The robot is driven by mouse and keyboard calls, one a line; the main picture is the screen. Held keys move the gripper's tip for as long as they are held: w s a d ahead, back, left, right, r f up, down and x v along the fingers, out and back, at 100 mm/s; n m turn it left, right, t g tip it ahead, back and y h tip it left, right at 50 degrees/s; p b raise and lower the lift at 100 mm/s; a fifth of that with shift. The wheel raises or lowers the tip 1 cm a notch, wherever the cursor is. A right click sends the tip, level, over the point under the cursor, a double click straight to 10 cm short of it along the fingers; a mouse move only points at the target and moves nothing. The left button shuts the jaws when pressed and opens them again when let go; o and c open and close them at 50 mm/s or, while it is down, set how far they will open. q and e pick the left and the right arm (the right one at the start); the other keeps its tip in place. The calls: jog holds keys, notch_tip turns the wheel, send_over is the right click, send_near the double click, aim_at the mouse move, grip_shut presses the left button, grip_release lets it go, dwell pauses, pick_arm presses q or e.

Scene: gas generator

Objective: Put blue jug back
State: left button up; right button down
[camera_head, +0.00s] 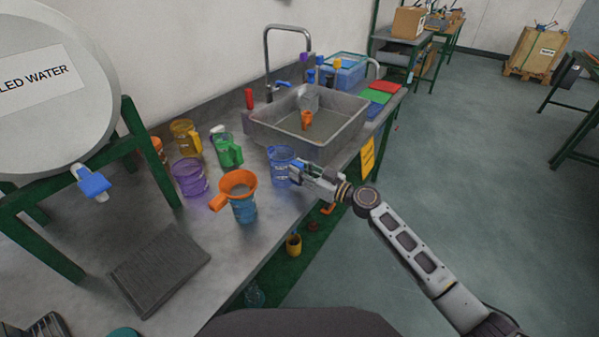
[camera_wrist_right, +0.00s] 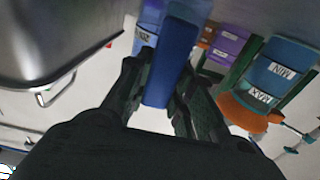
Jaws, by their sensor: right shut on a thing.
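The translucent blue jug (camera_head: 281,160) stands upright near the front edge of the grey counter, just left of the sink. My right gripper (camera_head: 297,172) reaches in from the right and is shut on its handle. In the right wrist view the blue handle (camera_wrist_right: 172,55) lies between the two dark fingers (camera_wrist_right: 160,95); the jug body is mostly hidden behind it. I cannot tell whether the jug's base touches the counter. My left gripper is not in view.
A second blue jug (camera_head: 243,209) with an orange funnel (camera_head: 238,184) stands close on the left. Purple (camera_head: 189,178), green (camera_head: 228,152) and yellow (camera_head: 185,138) jugs stand behind. The steel sink (camera_head: 335,128) is on the right. A dark ribbed mat (camera_head: 157,268) lies front left.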

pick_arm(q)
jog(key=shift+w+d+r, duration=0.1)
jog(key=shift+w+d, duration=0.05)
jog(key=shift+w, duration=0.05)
pick_arm(e)
jog(key=shift+f, duration=0.1)
jog(key=c, duration=1.2)
grip_release()
jog(key=shift+c, duration=0.2)
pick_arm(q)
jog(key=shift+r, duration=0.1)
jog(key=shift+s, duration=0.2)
pick_arm(e)
jog(key=shift+d, duration=0.15)
jog(key=v, duration=0.4)
jog(key=shift+s+b, duration=0.2)
jog(key=shift+b, duration=0.2)
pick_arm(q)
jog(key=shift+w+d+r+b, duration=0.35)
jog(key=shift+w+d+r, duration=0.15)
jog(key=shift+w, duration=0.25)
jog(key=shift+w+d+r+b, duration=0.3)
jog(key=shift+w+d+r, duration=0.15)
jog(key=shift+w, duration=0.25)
pick_arm(e)
jog(key=v, duration=0.7)
jog(key=shift+d, duration=0.25)
